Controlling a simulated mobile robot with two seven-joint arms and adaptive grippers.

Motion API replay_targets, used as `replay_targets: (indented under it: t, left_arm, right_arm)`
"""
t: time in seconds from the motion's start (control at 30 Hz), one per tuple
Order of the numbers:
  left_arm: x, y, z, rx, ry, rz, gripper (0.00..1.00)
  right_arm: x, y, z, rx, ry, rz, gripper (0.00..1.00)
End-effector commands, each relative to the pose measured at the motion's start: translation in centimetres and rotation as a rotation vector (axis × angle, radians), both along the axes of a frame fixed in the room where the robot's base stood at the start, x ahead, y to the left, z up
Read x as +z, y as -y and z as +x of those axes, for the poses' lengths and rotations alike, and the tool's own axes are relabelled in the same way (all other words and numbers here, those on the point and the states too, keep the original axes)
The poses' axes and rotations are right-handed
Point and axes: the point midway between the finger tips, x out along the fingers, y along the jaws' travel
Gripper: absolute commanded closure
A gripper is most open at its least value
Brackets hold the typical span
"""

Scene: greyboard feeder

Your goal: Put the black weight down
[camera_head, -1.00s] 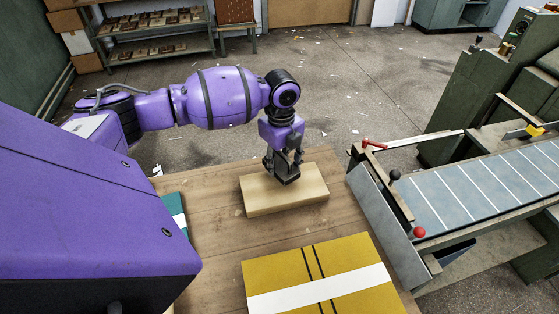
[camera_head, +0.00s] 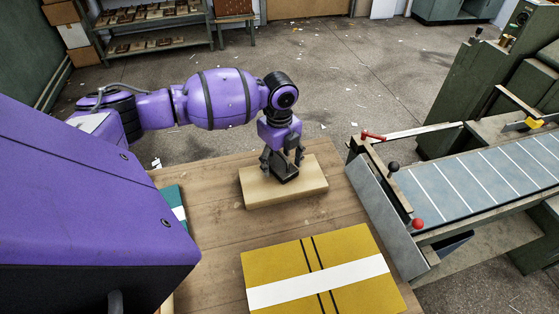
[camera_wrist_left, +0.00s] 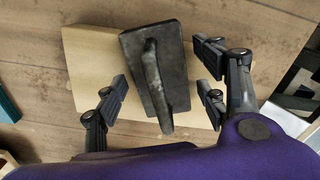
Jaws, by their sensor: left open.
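The black weight (camera_wrist_left: 160,72) is a dark flat block with a bar handle on top. In the left wrist view it lies on a pale wooden block (camera_wrist_left: 90,65) between the open fingers of my left gripper (camera_wrist_left: 160,90), with gaps at both sides. In the head view the weight (camera_head: 286,173) shows below my left gripper (camera_head: 283,160) on the pale block (camera_head: 268,190). The gripper points down over it with its fingers apart. My right gripper is not in view.
The block stands on a wooden table (camera_head: 215,235). A mustard board with a white band (camera_head: 345,265) lies in front, and a green one (camera_head: 172,200) at the left. A feeder with a blue-grey bed (camera_head: 470,180) and a red-knobbed lever (camera_head: 417,223) stands at the right.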

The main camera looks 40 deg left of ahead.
Motion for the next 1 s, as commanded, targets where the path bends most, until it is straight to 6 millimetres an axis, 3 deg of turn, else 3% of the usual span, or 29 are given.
replay_targets:
  t: [0.23, 0.7, 1.0]
  left_arm:
    - [1.7, -0.1, 0.1, 0.000, 0.003, 0.001, 0.35]
    - [10.8, 0.0, 0.0, 0.000, 0.001, 0.000, 0.35]
    - [12.3, 0.0, 0.0, 0.000, -0.001, -0.001, 0.35]
  right_arm:
    - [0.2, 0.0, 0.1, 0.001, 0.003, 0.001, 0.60]
    - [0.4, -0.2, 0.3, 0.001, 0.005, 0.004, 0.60]
    - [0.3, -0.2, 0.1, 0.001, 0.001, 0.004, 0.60]
